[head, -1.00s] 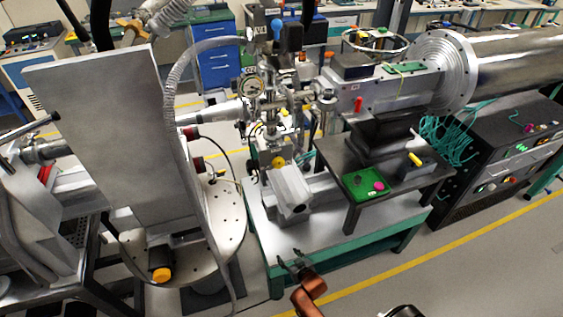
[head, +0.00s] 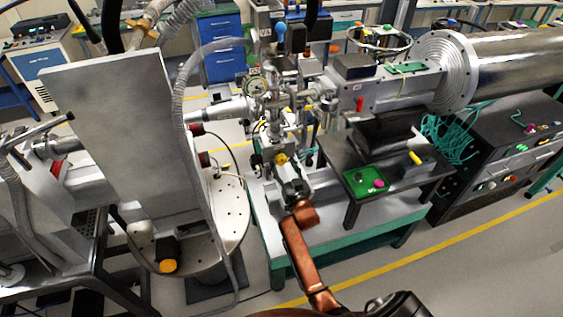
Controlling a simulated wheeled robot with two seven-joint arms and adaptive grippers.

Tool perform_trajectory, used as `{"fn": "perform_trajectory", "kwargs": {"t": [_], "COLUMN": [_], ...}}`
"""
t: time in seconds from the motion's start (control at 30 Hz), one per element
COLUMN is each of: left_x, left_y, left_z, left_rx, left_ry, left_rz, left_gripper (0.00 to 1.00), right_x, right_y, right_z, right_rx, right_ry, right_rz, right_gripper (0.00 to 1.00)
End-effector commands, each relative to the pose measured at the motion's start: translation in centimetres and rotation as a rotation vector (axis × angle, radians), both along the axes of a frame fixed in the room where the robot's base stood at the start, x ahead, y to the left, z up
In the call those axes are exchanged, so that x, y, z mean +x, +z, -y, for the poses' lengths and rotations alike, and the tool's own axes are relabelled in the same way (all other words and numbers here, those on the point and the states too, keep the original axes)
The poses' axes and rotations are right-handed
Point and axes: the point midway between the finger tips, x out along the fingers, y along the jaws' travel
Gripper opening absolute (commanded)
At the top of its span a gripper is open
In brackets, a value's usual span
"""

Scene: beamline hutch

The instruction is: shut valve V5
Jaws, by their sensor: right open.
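A cluster of steel valves and pipe fittings (head: 285,100) stands on the green-framed bench at the centre. It carries a yellow knob (head: 281,159) low down and a blue-topped part (head: 279,29) high up. A red handle (head: 360,103) sits to the right. I cannot read any label, so I cannot tell which one is V5. My right gripper (head: 292,186) is just below the yellow knob, at the end of the orange-brown arm. It is open, and I see nothing held; whether it touches the fittings is unclear. It hides part of the grey block behind it. My left gripper is not in view.
A dark raised table (head: 400,190) with a green tray (head: 350,185) stands right of my gripper. A large grey panel (head: 115,130) and a ribbed hose (head: 180,110) stand left, above a round perforated plate (head: 232,215). The bench front (head: 330,240) is bare.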

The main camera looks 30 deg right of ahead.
Motion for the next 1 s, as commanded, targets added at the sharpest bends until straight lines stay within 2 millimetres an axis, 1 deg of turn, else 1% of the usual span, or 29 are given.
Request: {"fn": "perform_trajectory", "kwargs": {"t": [0.03,0.2,0.5,1.0], "left_x": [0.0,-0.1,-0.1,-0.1], "left_y": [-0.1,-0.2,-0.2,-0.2], "left_z": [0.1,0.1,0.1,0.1], "left_rx": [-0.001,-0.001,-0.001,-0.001], "left_ry": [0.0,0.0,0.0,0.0], "left_rz": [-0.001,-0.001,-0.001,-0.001], "left_gripper": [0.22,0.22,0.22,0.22], "right_x": [0.7,1.8,2.0,2.0], "right_y": [0.0,0.0,0.0,0.0], "right_z": [0.1,0.5,0.5,0.5], "right_rx": [0.0,0.0,0.0,0.0], "right_ry": [0.0,0.0,0.0,0.0], "right_rz": [0.0,0.0,-0.001,-0.001], "right_gripper": [0.51,0.51,0.51,0.16]}}
